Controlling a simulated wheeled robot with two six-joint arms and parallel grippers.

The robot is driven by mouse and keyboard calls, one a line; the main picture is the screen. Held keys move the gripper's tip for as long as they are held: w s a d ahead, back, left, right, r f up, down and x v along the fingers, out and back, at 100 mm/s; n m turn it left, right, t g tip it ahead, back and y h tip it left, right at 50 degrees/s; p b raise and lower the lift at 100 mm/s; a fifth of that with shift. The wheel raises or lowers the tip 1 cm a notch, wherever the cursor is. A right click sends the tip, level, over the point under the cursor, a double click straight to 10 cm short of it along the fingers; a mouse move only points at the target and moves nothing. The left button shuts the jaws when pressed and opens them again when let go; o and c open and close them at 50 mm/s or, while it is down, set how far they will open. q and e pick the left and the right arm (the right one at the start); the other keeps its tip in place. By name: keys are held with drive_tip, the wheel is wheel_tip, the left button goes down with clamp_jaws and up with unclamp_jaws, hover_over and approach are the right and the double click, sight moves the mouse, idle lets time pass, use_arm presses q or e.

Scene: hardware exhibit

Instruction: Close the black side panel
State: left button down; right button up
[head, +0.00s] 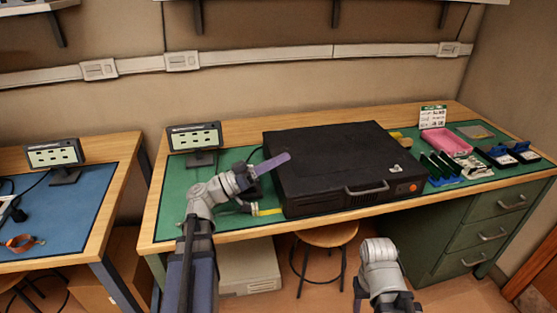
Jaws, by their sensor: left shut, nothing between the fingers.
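A black computer case (340,165) lies flat on the green mat of the workbench. Its black side panel (335,150) forms the broad upper face and looks flat, lying over the case; I cannot tell whether its edges are fully seated. My left gripper (284,157), with purple fingers, is shut and empty at the left end of the case. Its fingers overlap the case's left edge in the picture; I cannot tell whether they touch the panel. My right arm shows at the bottom, in front of the bench, but its gripper is not visible.
A small display (195,137) stands left of the case. Right of it are green boards (440,167), a pink tray (446,142) and dark trays (503,156). A stool (320,235) is below the front edge. A blue-matted bench (75,210) stands at left.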

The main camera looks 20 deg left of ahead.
use_arm(q)
drive_tip(key=shift+s+f, duration=0.1)
drive_tip(key=shift+f, duration=0.3)
wheel_tip(320, 180, up, 4)
drive_tip(key=r+p, duration=0.1)
drive_tip(key=p, duration=0.3)
drive_tip(key=w+f+b+v, duration=0.1)
drive_tip(key=b+v, duration=0.2)
drive_tip(key=v, duration=0.7)
drive_tip(key=shift+a+b, duration=0.3)
drive_tip(key=shift+b, duration=0.05)
